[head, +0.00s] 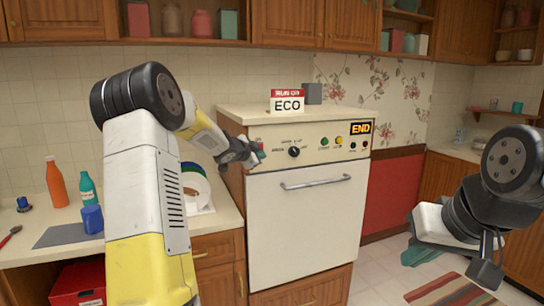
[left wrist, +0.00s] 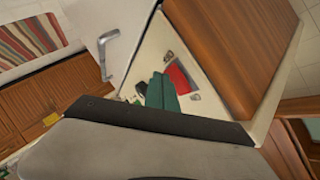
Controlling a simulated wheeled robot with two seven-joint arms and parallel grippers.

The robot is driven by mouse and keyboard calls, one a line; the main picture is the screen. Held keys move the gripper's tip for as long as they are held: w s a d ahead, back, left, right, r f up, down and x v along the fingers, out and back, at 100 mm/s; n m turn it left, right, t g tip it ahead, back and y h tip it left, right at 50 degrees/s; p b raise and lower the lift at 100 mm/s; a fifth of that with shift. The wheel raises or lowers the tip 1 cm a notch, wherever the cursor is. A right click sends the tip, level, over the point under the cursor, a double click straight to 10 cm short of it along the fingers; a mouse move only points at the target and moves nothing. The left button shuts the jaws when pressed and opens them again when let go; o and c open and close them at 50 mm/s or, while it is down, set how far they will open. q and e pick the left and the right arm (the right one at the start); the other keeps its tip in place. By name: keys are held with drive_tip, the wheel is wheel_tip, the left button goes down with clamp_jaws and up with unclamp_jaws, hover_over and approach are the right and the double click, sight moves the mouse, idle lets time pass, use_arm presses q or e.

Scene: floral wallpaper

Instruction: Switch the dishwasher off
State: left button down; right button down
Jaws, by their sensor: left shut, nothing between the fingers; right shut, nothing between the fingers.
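The white dishwasher (head: 310,222) stands in a wooden cabinet, its door shut. Its panel carries a black dial (head: 294,151), a green button (head: 324,142), a yellow button (head: 339,142) and a lit END display (head: 361,128). My left gripper (head: 258,154) is shut and empty at the panel's left end. In the left wrist view its green fingers (left wrist: 161,93) lie right beside a red switch (left wrist: 179,76) and partly cover it; I cannot tell whether they touch. My right gripper (head: 487,275) is shut and empty, low at the right, away from the dishwasher.
A RUN ON ECO sign (head: 287,100) and a grey block (head: 312,93) stand on the dishwasher top. The left counter holds an orange bottle (head: 57,185), a teal bottle (head: 87,187) and plates (head: 196,192). The door handle (head: 316,182) sticks out below the panel.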

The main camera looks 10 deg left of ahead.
idle(0.4)
use_arm(q)
drive_tip(key=shift+s+d+r, duration=0.15)
drive_tip(key=shift+s+d, duration=0.25)
drive_tip(key=shift+s, duration=0.25)
drive_tip(key=shift+s+d+r, duration=0.25)
drive_tip(key=shift+s+d, duration=0.45)
drive_tip(key=shift+s, duration=0.35)
drive_tip(key=shift+s+d+r, duration=0.2)
drive_tip(key=shift+s+d, duration=0.5)
drive_tip(key=shift+s, duration=0.3)
